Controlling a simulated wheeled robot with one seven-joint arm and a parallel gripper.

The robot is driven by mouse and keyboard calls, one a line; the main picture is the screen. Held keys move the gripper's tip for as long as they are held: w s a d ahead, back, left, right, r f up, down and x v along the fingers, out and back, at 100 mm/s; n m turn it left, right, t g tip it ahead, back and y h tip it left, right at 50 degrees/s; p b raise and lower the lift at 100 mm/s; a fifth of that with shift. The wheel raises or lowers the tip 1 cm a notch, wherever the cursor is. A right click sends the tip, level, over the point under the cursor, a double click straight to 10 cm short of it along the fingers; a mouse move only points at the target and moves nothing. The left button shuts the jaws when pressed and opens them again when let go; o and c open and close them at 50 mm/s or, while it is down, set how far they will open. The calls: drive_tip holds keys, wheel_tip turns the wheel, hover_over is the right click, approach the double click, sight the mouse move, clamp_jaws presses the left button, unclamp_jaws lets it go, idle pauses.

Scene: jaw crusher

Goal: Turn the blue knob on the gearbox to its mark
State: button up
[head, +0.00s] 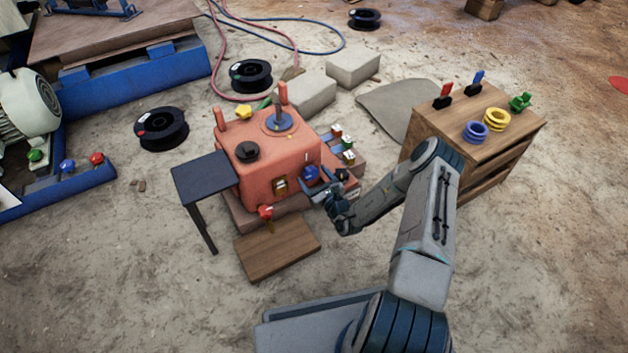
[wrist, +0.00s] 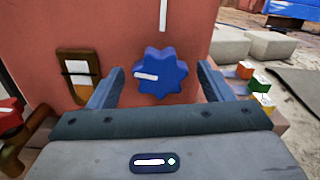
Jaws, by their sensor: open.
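The blue knob (wrist: 161,77) is lobed and sits on the front face of the red gearbox (wrist: 110,22). It carries a white pointer line that points left. A white mark (wrist: 163,14) is on the gearbox face straight above the knob. In the head view the knob (head: 310,172) is low on the right of the gearbox (head: 268,160). My gripper (wrist: 160,88) is open, with one finger on each side of the knob and a visible gap on both sides. In the head view my gripper (head: 318,190) is in front of the knob. I cannot tell the depth exactly.
A sight glass (wrist: 80,75) is left of the knob, and a red valve handle (wrist: 10,115) is further left. Small coloured cubes (wrist: 260,88) sit at the right. A wooden cabinet (head: 470,140) stands right, a dark side table (head: 204,176) left, and a wooden board (head: 278,248) in front.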

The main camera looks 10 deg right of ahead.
drive_tip(key=shift+w, duration=0.1)
drive_tip(key=c, duration=1)
drive_tip(key=m+p, duration=0.2)
drive_tip(key=m, duration=0.2)
drive_tip(key=shift+d+r+p, duration=0.1)
drive_tip(key=shift+p, duration=0.2)
drive_tip(key=m+p, duration=0.1)
drive_tip(key=m, duration=0.2)
drive_tip(key=shift+m, duration=0.3)
drive_tip(key=m, duration=0.1)
drive_tip(key=m+p, duration=0.1)
drive_tip(key=m, duration=0.2)
drive_tip(key=shift+f+m, duration=0.25)
drive_tip(key=shift+m, duration=0.05)
drive_tip(key=shift+f+m+p, duration=0.1)
drive_tip(key=shift+m+p, duration=0.25)
drive_tip(key=shift+m, duration=1.45)
